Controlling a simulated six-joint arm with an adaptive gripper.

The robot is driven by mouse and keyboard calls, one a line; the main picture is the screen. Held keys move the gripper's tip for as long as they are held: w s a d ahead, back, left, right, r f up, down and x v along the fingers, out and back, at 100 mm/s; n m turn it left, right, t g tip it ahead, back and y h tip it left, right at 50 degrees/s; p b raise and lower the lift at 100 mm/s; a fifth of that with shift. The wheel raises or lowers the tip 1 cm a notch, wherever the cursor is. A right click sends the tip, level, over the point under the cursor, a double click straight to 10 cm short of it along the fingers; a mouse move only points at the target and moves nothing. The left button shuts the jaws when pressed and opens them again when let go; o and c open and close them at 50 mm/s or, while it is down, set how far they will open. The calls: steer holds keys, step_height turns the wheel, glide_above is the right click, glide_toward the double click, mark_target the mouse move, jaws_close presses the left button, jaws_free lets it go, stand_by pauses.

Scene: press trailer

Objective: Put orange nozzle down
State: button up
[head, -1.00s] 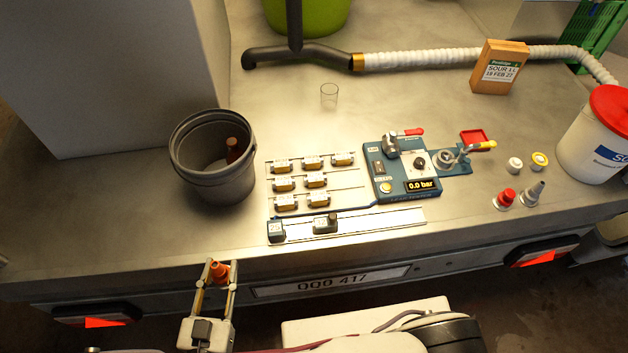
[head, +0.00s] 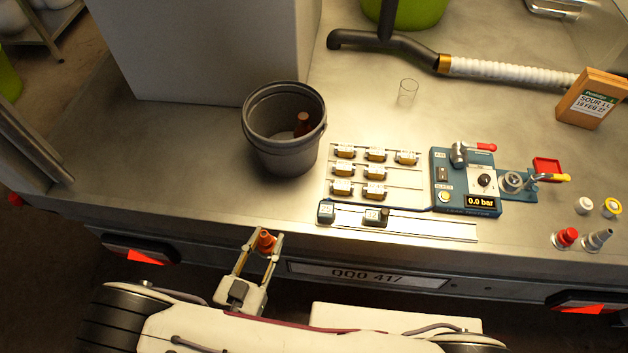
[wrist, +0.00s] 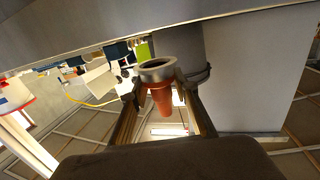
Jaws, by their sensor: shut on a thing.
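My gripper (head: 265,243) is shut on the orange nozzle (head: 266,241), which sits between its two fingers. It is in front of the trailer's front edge, below the grey bucket in the head view. In the wrist view the nozzle (wrist: 161,95) shows a grey metal ring at its wide end and a tapering orange body between the fingers. A second orange-brown piece (head: 303,124) is inside the grey bucket (head: 284,160). A red nozzle (head: 565,237) and a grey nozzle (head: 597,238) stand upright at the right of the trailer bed.
The blue press unit (head: 465,180) with its levers is right of the bucket. Several small labelled blocks (head: 375,172) sit in rows beside it. A clear glass (head: 408,92) stands behind. Bare bed (head: 190,160) lies left of the bucket.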

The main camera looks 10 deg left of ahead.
glide_above(295, 195)
steer(key=shift+s+a, duration=0.15)
steer(key=shift+s, duration=0.25)
stand_by(0.4)
steer(key=shift+w, duration=0.1)
steer(key=shift+w, duration=0.25)
steer(key=shift+w+f, duration=0.15)
steer(key=shift+f, duration=1.6)
steer(key=shift+f, duration=0.1)
steer(key=o, duration=1.2)
